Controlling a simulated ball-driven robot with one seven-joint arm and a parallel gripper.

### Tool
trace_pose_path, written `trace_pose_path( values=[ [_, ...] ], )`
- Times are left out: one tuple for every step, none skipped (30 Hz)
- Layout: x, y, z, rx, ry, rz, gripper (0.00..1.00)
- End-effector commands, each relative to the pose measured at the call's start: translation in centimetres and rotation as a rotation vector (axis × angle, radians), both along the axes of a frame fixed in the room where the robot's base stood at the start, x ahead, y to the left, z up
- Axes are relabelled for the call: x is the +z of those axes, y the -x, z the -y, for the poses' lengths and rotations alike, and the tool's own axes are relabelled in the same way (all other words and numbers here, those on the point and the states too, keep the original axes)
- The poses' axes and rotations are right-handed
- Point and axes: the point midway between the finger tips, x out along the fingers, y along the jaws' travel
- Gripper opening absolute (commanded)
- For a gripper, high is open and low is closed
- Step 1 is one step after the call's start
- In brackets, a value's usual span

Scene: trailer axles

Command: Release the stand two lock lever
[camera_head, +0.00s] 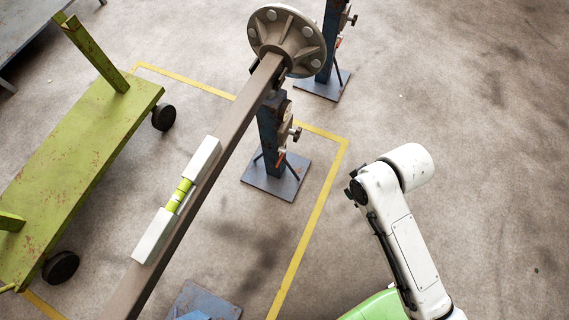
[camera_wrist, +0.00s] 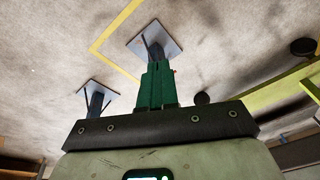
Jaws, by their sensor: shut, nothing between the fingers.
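In the head view a blue stand (camera_head: 267,130) on a square base plate stands under the grey axle beam (camera_head: 215,165), with a clamp-like fitting (camera_head: 294,133) and a small orange-red part (camera_head: 281,156) on its right side. A second blue stand (camera_head: 329,55) stands farther back with a similar fitting (camera_head: 347,17). I cannot tell which is stand two or make out a lever's position. My gripper (camera_wrist: 158,66) shows in the wrist view with its green fingers together and empty, in front of a stand's base plate (camera_wrist: 172,36). I cannot tell whether they touch the stand.
A round bolted hub (camera_head: 287,40) caps the axle. A green wheeled cart (camera_head: 75,165) is at the left. Yellow floor lines (camera_head: 310,225) surround the near stand. Open floor lies at the right.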

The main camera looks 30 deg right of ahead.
Motion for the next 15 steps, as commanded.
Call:
trace_pose_path(
  values=[
    [-3.8, -1.6, -0.2, 0.056, -0.040, 0.043, 0.00],
    [-5.3, -2.6, -0.5, 0.098, -0.068, 0.077, 0.00],
    [-7.2, -4.0, -0.8, 0.151, -0.103, 0.128, 0.00],
    [-8.6, -5.1, -1.0, 0.190, -0.129, 0.171, 0.00],
    [-9.9, -6.2, -1.2, 0.227, -0.153, 0.215, 0.00],
    [-11.4, -7.7, -1.3, 0.269, -0.180, 0.278, 0.00],
    [-12.4, -8.8, -1.5, 0.297, -0.198, 0.326, 0.00],
    [-13.4, -9.7, -1.5, 0.322, -0.211, 0.374, 0.00],
    [-14.4, -11.1, -1.5, 0.349, -0.226, 0.438, 0.00],
    [-15.1, -12.0, -1.4, 0.367, -0.233, 0.483, 0.00],
    [-15.7, -12.8, -1.4, 0.381, -0.239, 0.527, 0.00],
    [-16.3, -13.8, -1.2, 0.394, -0.243, 0.580, 0.00],
    [-16.7, -14.5, -1.1, 0.404, -0.244, 0.616, 0.00],
    [-17.0, -15.1, -1.0, 0.411, -0.243, 0.650, 0.00],
    [-17.4, -15.8, -0.8, 0.416, -0.243, 0.687, 0.00]
  ],
)
